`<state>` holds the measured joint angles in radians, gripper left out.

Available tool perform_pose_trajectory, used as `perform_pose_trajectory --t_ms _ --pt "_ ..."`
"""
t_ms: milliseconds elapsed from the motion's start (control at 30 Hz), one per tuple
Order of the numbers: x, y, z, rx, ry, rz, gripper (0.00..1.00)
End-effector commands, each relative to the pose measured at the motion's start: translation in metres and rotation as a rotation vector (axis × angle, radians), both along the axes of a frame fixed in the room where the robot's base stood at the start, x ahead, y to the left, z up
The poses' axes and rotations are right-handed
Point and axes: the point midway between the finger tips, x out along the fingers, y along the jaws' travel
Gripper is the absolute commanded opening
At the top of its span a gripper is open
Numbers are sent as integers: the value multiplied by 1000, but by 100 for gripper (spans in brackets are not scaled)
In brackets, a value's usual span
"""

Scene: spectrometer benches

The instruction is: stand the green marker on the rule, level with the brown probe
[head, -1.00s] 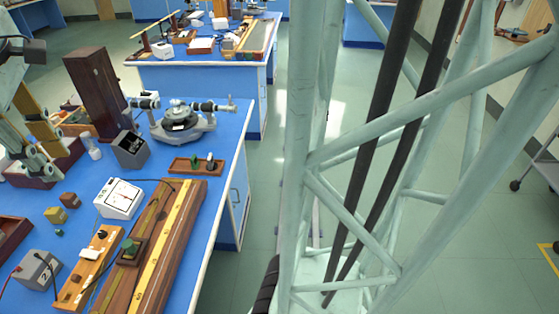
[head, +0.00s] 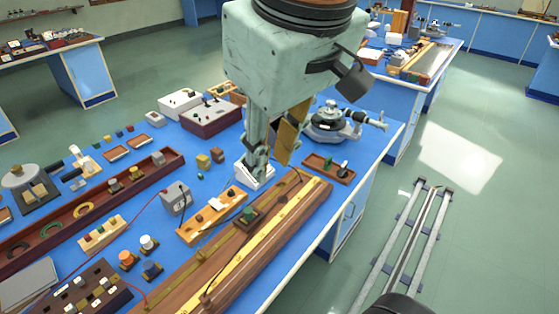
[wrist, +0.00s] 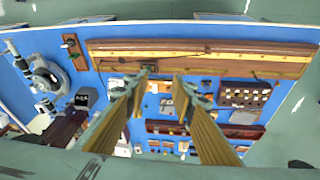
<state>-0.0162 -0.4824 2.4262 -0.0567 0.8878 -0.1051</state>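The rule (head: 280,235) is a long yellow strip on a brown wooden board; it also shows in the wrist view (wrist: 200,54). A small brown block with a green knob (head: 248,213) sits on the board beside the rule; it may be the brown probe. A small brown tray (head: 342,177) behind the board's far end holds a green piece (head: 328,163), probably the green marker, and a dark piece with a white top. In the wrist view this tray (wrist: 75,52) is at upper left. My gripper (wrist: 160,88) is open and empty, above the bench near the white meter.
The white meter (head: 253,178) and a grey instrument with a telescope (head: 330,122) stand near the arm. A wooden strip (head: 212,217) and a grey box (head: 176,198) lie left of the board. Thin wires cross the board.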

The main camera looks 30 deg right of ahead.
Motion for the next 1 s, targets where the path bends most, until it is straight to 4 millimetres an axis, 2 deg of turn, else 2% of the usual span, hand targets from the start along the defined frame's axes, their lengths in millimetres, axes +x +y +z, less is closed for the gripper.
perform_pose_trajectory --t_ms 100,333,533,1000 --pt "-25 5 -5 35 -14 -49 23" --pt "-49 9 -11 78 -30 -122 23" --pt "-55 10 -14 91 -29 -143 23" --pt "-53 10 -13 90 -28 -140 26"
